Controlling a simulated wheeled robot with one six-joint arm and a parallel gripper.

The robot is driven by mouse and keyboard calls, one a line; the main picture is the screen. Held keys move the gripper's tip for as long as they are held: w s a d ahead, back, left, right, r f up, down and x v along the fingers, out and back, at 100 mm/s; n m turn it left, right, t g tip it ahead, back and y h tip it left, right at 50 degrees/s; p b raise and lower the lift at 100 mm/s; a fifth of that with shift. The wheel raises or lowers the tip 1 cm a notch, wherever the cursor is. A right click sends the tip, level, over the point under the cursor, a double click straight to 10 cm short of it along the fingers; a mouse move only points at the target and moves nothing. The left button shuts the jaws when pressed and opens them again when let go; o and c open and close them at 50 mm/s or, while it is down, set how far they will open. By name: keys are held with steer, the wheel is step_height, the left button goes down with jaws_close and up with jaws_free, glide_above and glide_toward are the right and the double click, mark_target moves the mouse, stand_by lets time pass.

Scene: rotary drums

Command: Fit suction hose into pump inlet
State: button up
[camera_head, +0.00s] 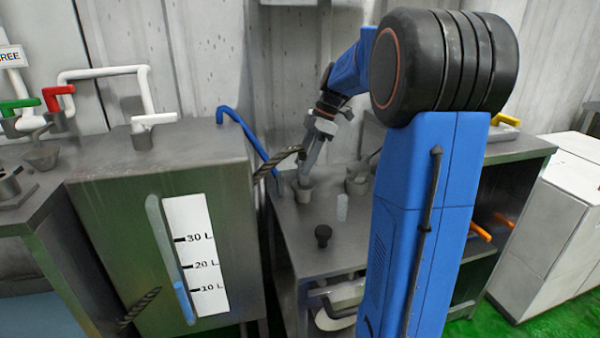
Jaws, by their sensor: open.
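My gripper (307,165) is at the end of my blue arm, pointing down over the metal bench right of the tank. It is open, and its tips are close to a small grey metal cup (304,192); I cannot tell whether they touch. A dark, twisted, hose-like length (280,160) shows just left of the gripper, and a similar piece (140,307) shows low on the tank's front. Either may be the suction hose; I cannot tell if they join. I cannot identify the pump inlet; my arm hides part of the bench.
The grey tank (120,205) has a level gauge (172,262) with blue liquid low in it. A black knob (323,235), a clear vial (342,207) and another metal cup (357,184) stand on the bench (298,238). A white cabinet (550,240) stands right.

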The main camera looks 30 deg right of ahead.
steer(key=v, duration=1.2)
steer(key=shift+d+r, duration=0.2)
steer(key=shift+r, duration=0.05)
steer(key=shift+s, duration=0.1)
steer(key=s+a+f+m+t+h, duration=0.1)
steer(key=s+a+f+m, duration=0.25)
steer(key=s+a, duration=0.35)
steer(key=s+a+f+m+h, duration=0.2)
steer(key=s+a+m, duration=0.2)
steer(key=s+a, duration=0.35)
steer(key=s+a+f+m+t, duration=0.1)
steer(key=s+a+f+m, duration=0.2)
steer(key=s+f, duration=0.4)
steer(key=s+a+f+m+t+h, duration=0.1)
steer(key=s+a+f+m, duration=0.2)
steer(key=s+f, duration=0.3)
steer(key=shift+s+f+m+t, duration=0.3)
steer(key=shift+s+f+m, duration=0.1)
steer(key=shift+s+m, duration=0.25)
steer(key=shift+a, duration=0.1)
